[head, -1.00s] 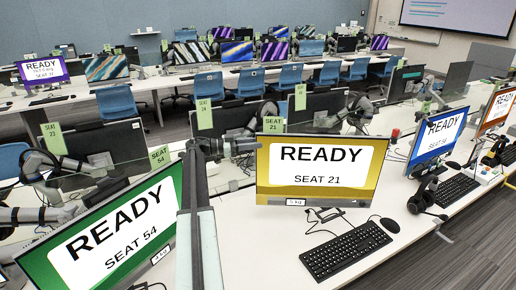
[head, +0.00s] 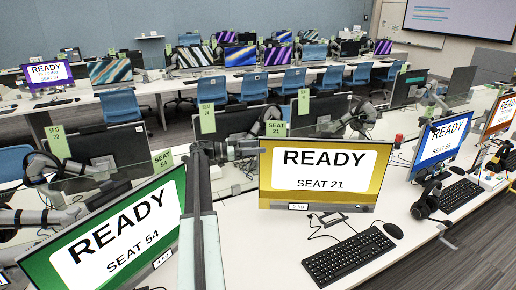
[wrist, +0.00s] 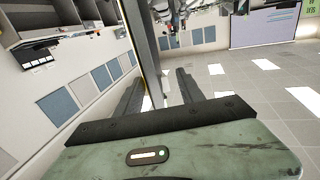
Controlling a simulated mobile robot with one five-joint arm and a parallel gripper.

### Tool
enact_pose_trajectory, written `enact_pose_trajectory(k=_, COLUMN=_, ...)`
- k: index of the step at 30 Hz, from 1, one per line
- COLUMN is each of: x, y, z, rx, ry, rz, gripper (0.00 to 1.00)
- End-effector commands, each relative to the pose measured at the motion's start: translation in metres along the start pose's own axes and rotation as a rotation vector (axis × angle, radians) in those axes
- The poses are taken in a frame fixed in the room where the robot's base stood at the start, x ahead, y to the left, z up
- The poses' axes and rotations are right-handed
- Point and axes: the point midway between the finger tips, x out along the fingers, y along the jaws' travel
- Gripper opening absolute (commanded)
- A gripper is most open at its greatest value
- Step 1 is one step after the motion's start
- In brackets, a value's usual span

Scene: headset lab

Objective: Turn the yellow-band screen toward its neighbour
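The yellow-band screen (head: 266,177), marked SEAT 21, stands upright on the white desk in the head view and faces me. Its left edge is beside my gripper (head: 248,149), which reaches it from the left at upper height. In the wrist view the screen (wrist: 147,50) appears almost edge-on as a dark slab with a thin yellow line. It runs down between the two spread fingers of my gripper (wrist: 160,90). The fingers look open, with a gap to the right of the slab; contact on the left is unclear. The neighbouring green-band SEAT 54 screen (head: 55,268) stands at left, angled.
The blue-band screen (head: 419,160) stands at right with a headset (head: 425,203) beside it. A keyboard (head: 350,256) and mouse (head: 393,230) lie in front of the yellow-band screen, with a cable nearby. More screens and seat signs stand behind.

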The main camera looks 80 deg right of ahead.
Motion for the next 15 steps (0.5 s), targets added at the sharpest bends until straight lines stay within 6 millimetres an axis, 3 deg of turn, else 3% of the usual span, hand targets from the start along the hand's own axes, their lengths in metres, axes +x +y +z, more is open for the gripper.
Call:
enact_pose_trajectory(k=8, x=0.000, y=0.000, z=-0.005, rx=0.000, ry=-0.001, rz=0.001, gripper=0.44)
enact_pose_trajectory(k=14, x=0.002, y=0.001, z=-0.044, rx=0.000, ry=0.001, rz=0.000, gripper=0.44)
enact_pose_trajectory(k=15, x=0.001, y=0.009, z=-0.045, rx=0.000, ry=0.000, rz=0.000, gripper=0.44)
